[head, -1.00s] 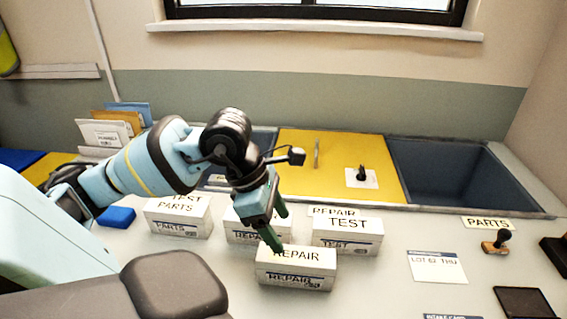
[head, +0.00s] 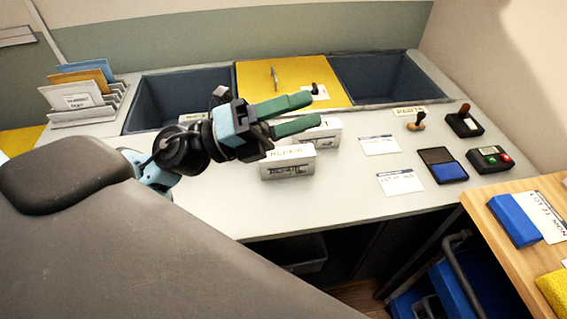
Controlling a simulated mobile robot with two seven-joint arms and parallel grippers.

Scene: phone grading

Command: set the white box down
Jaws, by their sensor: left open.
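A white box marked REPAIR (head: 288,167) stands upright on the pale counter (head: 350,190). A second white box (head: 327,136) stands just behind it to the right, partly hidden by my gripper. My left gripper (head: 313,110) is open, with its two green fingers apart and nothing between them. The fingers point right in the picture, above the boxes. The gripper body covers the area behind the REPAIR box. My right gripper is not in view.
Dark sunken bins (head: 379,78) flank a yellow panel (head: 290,82) behind the boxes. Cards, a blue ink pad (head: 444,166), a stamp (head: 416,122) and a button box (head: 490,159) lie to the right. A wooden table (head: 530,235) stands at the right. The counter's front middle is clear.

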